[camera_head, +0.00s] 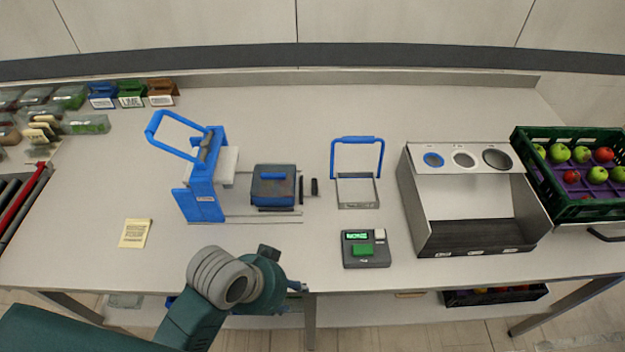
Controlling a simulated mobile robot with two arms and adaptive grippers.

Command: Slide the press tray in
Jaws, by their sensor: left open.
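The blue press (200,180) stands upright on the left half of the table, with its looped blue lever raised and leaning left. The press tray (273,187), a dark grey block with a blue top grip, sits to the right of the press, apart from its body. Thin rails (245,219) run along the table in front of both. My left gripper (285,272) is open at the front edge of the table, nearer than the tray and not touching it. Its fingers are partly hidden by the wrist. My right gripper is not in view.
A blue-handled frame (358,190) and a small device with a green button (363,250) stand right of the tray. A grey sorting chute (415,205) and a green fruit crate (530,165) are farther right. A yellow note (135,233) lies left. The back middle is clear.

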